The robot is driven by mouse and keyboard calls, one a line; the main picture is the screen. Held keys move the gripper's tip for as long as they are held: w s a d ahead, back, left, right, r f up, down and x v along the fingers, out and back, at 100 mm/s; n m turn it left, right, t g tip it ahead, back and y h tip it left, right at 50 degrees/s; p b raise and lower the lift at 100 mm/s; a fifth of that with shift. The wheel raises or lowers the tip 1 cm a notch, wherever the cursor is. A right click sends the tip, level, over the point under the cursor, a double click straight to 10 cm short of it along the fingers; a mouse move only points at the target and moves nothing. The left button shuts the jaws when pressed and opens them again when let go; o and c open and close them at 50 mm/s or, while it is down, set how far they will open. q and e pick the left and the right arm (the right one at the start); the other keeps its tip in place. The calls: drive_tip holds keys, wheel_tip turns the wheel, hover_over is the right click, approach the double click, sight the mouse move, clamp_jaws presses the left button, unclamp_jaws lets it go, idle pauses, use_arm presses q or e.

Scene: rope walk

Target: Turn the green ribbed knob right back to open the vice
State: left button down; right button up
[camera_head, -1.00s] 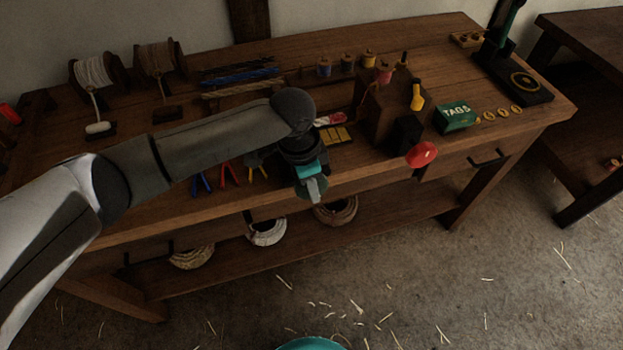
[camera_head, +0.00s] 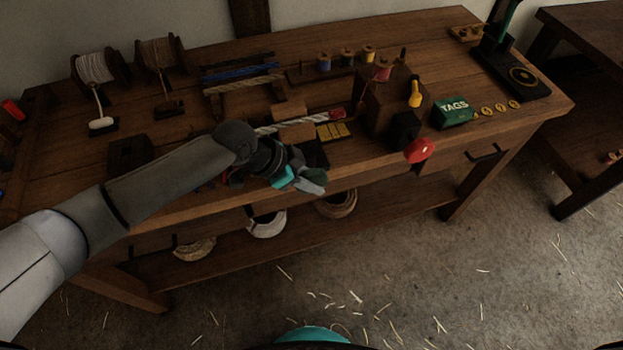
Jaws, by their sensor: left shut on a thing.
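My left gripper (camera_head: 298,181) is at the front edge of the bench, its fingers pointing right and slightly down. It is shut on the green ribbed knob (camera_head: 316,176), which is mostly hidden by the fingers and looks dull grey-green. Behind it are two pale wooden blocks (camera_head: 297,132), which look like the vice's jaws. A pale rope with a red end (camera_head: 318,117) lies between them; I cannot tell whether they touch it. The rest of the vice is hidden by my arm. My right gripper is not in view.
A dark wooden block with a red knob (camera_head: 418,150) and a yellow handle (camera_head: 415,93) stands to the right. The green TAGS box (camera_head: 453,112) is beyond it. Spools (camera_head: 97,70) stand back left. Rope coils (camera_head: 267,222) lie on the shelf below.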

use_arm(q)
drive_tip(key=c, duration=0.6)
unclamp_jaws()
drive_tip(key=shift+c, duration=0.2)
drive_tip(key=shift+r, duration=0.1)
drive_tip(key=p+v, duration=0.2)
drive_tip(key=v, duration=1.3)
